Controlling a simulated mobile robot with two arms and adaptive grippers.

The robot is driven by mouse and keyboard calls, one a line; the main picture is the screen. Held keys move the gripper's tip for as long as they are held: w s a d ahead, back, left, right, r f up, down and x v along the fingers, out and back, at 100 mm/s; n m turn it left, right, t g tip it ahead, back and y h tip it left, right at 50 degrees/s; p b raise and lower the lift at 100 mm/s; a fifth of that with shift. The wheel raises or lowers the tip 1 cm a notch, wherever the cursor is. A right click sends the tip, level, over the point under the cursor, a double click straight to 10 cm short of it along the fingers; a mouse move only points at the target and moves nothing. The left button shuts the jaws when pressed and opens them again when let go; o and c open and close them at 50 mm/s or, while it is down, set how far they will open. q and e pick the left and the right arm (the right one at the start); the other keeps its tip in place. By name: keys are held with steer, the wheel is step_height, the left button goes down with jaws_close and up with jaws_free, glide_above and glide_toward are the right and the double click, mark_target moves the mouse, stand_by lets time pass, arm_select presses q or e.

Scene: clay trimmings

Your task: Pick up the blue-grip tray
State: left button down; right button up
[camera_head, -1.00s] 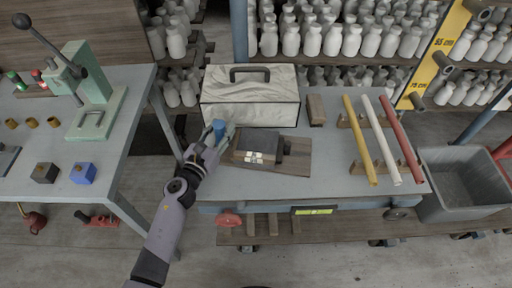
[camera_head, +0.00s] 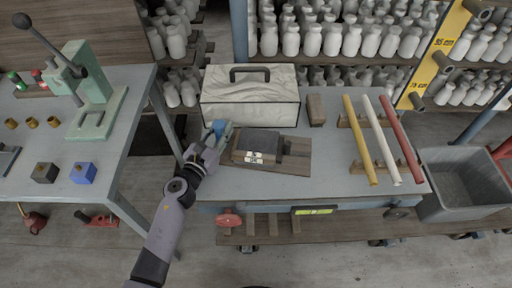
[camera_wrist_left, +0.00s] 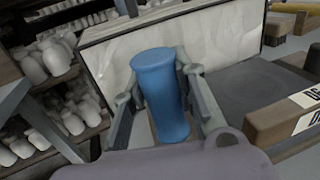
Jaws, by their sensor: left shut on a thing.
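The upright blue grip (camera_wrist_left: 163,98) stands between the two fingers of my left gripper (camera_wrist_left: 165,90) in the left wrist view. The gripper is shut on it. In the head view, the blue grip (camera_head: 218,127) shows just beyond my left gripper (camera_head: 212,140), at the left edge of the workbench. A dark, shallow box with a wooden front and two white labels (camera_head: 270,146) lies on a brown board (camera_head: 297,163) to the right. I cannot tell how the grip joins the tray; its base is hidden by my gripper. My right gripper is not in view.
A pale marbled case (camera_head: 250,101) with a dark handle stands behind. A small wooden block (camera_head: 316,110) and yellow, white and red rods (camera_head: 374,140) lie to the right. A grey bin (camera_head: 465,185) stands at far right. A second table (camera_head: 115,150) is at left.

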arm_select(q)
steer(key=shift+r, duration=0.15)
steer(key=shift+s+a+r, duration=0.1)
steer(key=shift+r, duration=0.1)
steer(key=s+a+r+p, duration=0.2)
steer(key=s+a+r, duration=0.15)
steer(key=s, duration=0.25)
steer(key=s+a+r+p, duration=0.1)
steer(key=s+a+r, duration=0.1)
steer(key=s+r, duration=0.3)
steer(key=shift+w+d+f+b, duration=0.5)
steer(key=shift+w+d+f, duration=0.5)
steer(key=shift+w, duration=0.65)
steer(key=shift+w+d+f+b, duration=0.45)
steer(key=shift+w+d+f, duration=0.3)
steer(key=shift+w+f, duration=0.75)
steer(key=shift+w+d+f+b, duration=0.5)
steer(key=shift+w+d+f, duration=0.4)
steer(key=shift+w, duration=0.9)
steer(key=shift+w+f, duration=0.1)
steer(key=shift+f, duration=0.1)
